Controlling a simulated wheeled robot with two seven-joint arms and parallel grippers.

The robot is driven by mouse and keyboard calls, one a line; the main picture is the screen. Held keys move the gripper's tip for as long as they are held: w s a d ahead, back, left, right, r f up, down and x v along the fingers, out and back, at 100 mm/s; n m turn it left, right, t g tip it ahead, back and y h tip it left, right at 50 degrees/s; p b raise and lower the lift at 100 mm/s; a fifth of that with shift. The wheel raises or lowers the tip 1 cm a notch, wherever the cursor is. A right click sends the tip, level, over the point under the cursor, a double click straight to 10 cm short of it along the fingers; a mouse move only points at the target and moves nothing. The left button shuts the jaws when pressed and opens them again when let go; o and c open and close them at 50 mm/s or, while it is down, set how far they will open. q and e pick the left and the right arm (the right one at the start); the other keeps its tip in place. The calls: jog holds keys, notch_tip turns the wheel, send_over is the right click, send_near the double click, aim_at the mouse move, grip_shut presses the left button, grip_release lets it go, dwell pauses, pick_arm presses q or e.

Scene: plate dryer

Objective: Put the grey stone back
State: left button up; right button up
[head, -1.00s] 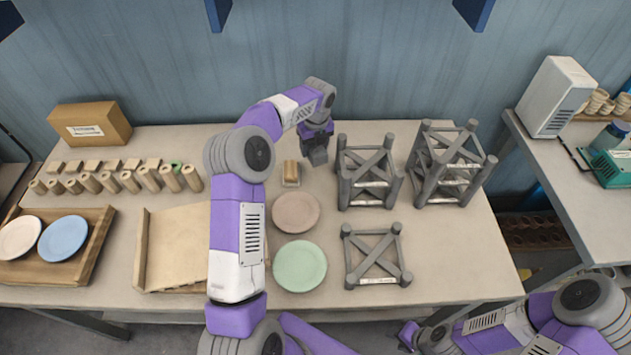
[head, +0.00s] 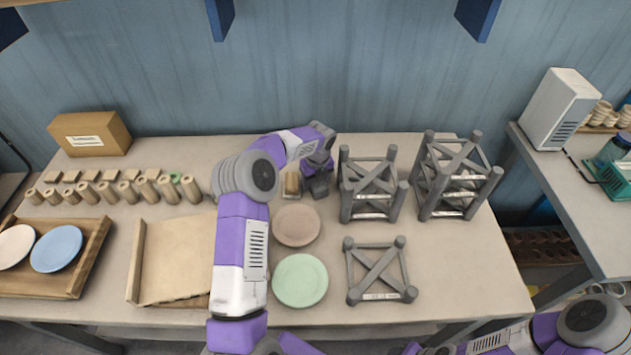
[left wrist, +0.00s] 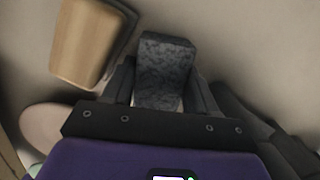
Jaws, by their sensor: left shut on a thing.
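My left gripper (left wrist: 162,95) is shut on the grey stone (left wrist: 165,70), a speckled dark grey block between the two fingers in the left wrist view. In the head view my left gripper (head: 318,188) is low over the back of the table, just right of a small wooden block (head: 291,183). The stone is mostly hidden by the gripper there, and I cannot tell whether it touches the table. The wooden block (left wrist: 88,42) shows beside the stone in the left wrist view, apart from it. My right arm shows at the lower right of the head view; its gripper is not visible.
Grey racks (head: 368,190) (head: 455,180) stand close to the right of the gripper, and a lower rack (head: 380,272) is nearer. A brown-pink plate (head: 297,226) and a green plate (head: 300,280) lie in front. Several wooden cylinders (head: 130,190) stand at left. The right table end is clear.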

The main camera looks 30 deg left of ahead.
aim_at(317, 183)
pick_arm(q)
jog(key=o, duration=0.8)
notch_tip(317, 183, up, 12)
jog(key=d+p, duration=0.1)
jog(key=p, duration=0.1)
jog(key=shift+s, duration=0.45)
jog(key=shift+d, duration=0.1)
